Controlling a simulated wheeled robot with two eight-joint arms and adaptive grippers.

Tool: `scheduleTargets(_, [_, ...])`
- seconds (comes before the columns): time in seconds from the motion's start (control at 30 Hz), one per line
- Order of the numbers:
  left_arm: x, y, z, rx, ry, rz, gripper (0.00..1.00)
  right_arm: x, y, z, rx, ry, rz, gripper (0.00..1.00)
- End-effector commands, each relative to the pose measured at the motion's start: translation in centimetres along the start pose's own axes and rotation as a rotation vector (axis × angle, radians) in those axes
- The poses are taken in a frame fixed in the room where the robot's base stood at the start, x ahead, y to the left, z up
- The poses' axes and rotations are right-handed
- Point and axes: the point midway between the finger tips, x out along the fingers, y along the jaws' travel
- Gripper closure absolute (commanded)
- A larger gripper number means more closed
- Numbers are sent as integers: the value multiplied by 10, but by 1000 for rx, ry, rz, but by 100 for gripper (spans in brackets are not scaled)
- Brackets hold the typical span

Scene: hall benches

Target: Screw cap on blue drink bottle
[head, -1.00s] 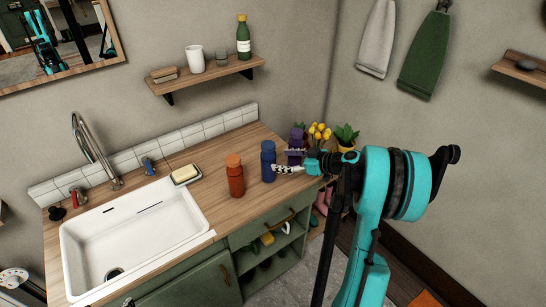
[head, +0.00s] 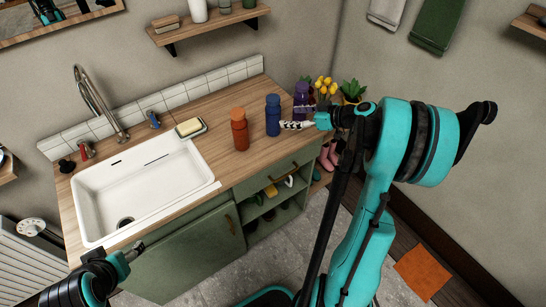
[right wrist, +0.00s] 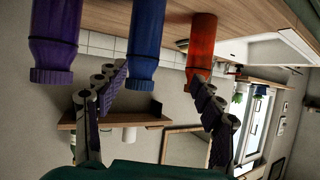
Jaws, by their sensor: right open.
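The blue bottle (head: 273,118) stands upright on the wooden counter, with a blue cap-like top (head: 272,99); how tightly it sits cannot be told. In the right wrist view, which is upside down, the blue bottle (right wrist: 146,40) hangs between the finger lines, nearer the left finger. My right gripper (head: 296,125) is open and empty, just right of the blue bottle and in front of the purple bottle (head: 301,98). Its spread fingers show in the right wrist view (right wrist: 160,105). My left gripper (head: 136,252) is at the lower left, in front of the cabinet; its fingers are unclear.
An orange bottle (head: 240,132) stands left of the blue one. A soap dish (head: 191,128) and white sink (head: 145,190) lie further left. Yellow flowers (head: 324,87) and a potted plant (head: 352,90) are behind my right arm. Counter in front of the bottles is narrow.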

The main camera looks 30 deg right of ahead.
Motion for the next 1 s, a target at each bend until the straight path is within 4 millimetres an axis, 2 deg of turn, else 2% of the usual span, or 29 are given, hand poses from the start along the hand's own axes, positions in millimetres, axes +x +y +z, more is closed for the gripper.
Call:
scheduleTargets(0.03, [0,0,0,0,0,0,35,6,-21,-7,23,-40,-12,32])
scheduleTargets(0.1, [0,0,0,0,0,0,35,13,-50,-13,67,-108,-16,32])
scheduleTargets(0.27, [0,0,0,0,0,0,35,18,-119,-18,159,-268,14,32])
scheduleTargets(0.4, [0,0,0,0,0,0,35,11,-174,-13,213,-380,73,32])
scheduleTargets(0.6, [0,0,0,0,0,0,35,-12,-238,4,251,-478,192,32])
scheduleTargets(0.8, [0,0,0,0,0,0,35,-38,-277,25,255,-495,309,32])
scheduleTargets(1.0, [0,0,0,0,0,0,35,-52,-292,36,253,-472,375,32])
